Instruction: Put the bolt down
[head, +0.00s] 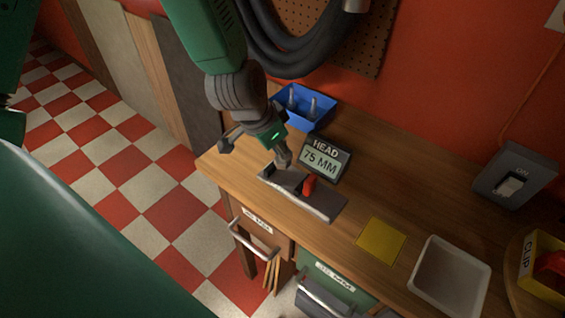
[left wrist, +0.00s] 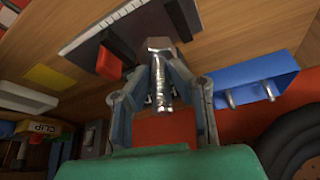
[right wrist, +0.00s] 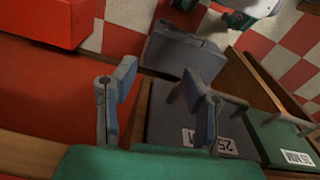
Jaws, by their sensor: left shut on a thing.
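My left gripper (head: 281,154) is shut on a metal bolt (left wrist: 160,72). In the left wrist view the bolt's hex head points away from the palm, and its threaded shank lies between the fingers. In the head view the gripper points down over the left end of a grey gauge plate (head: 322,205) with a red slider (head: 309,186). I cannot tell whether the bolt touches the plate. A display (head: 324,161) behind reads "HEAD 75 MM". My right gripper (right wrist: 160,105) is open and empty in the right wrist view.
A blue bin (head: 302,107) with bolts stands behind the gauge. A yellow square (head: 381,240), a white tray (head: 449,276) and a switch box (head: 514,181) lie to the right. Drawers, one green (head: 333,284), are below the bench front. Bare wood lies around the yellow square.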

